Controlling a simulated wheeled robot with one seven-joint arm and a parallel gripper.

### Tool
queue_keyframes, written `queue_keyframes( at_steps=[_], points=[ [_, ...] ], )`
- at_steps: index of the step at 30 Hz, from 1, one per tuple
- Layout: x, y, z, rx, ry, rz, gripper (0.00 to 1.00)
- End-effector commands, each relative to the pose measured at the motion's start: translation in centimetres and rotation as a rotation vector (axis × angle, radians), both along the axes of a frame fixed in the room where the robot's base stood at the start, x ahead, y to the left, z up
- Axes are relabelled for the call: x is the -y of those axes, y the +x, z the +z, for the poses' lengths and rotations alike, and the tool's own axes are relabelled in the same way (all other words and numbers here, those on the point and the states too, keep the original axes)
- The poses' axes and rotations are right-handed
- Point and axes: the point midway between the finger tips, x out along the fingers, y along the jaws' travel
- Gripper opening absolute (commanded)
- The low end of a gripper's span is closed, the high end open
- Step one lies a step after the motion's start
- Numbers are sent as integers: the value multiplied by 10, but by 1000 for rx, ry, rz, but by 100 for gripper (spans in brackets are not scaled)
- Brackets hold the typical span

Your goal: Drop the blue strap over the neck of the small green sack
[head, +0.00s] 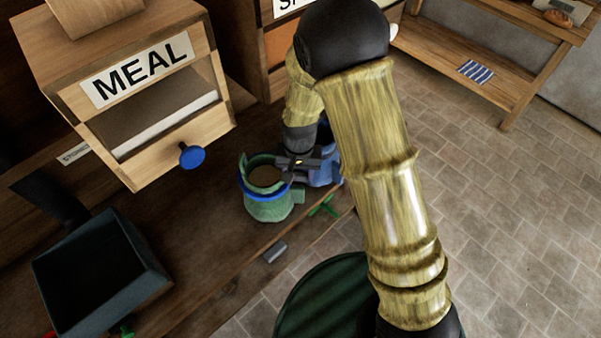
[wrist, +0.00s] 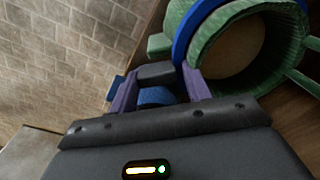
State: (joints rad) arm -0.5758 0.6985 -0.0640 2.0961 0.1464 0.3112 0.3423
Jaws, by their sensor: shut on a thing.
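The small green sack (head: 268,210) stands open on the wooden bench, with tan contents in its mouth. The blue strap (head: 262,197) is a ring lying around the sack just below its rim; its far side is hidden. My gripper (head: 299,163) is at the right of the sack's mouth, shut on a dark part that seems to belong to the strap. In the wrist view the purple fingers (wrist: 158,92) are beside the green sack (wrist: 285,62), and the blue strap (wrist: 183,36) curves along its near side, close to one finger.
A blue sack (head: 327,170) stands right of the green one, partly behind my gripper. The MEAL bin (head: 165,155) with a blue knob (head: 192,157) is at left. A dark tray (head: 150,290), a grey cylinder (head: 275,252) and a green item (head: 323,207) lie nearby.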

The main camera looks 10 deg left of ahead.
Motion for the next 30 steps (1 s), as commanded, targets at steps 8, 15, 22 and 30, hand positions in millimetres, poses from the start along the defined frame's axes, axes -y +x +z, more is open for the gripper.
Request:
queue_keyframes(
  at_steps=[8,15,22,30],
  points=[
    [7,-14,-24,-43,-26,7,74],
    [4,-15,-24,-44,-25,10,74],
    [3,-16,-24,-44,-24,12,74],
    [3,-16,-5,-38,-20,12,74]
  ],
)
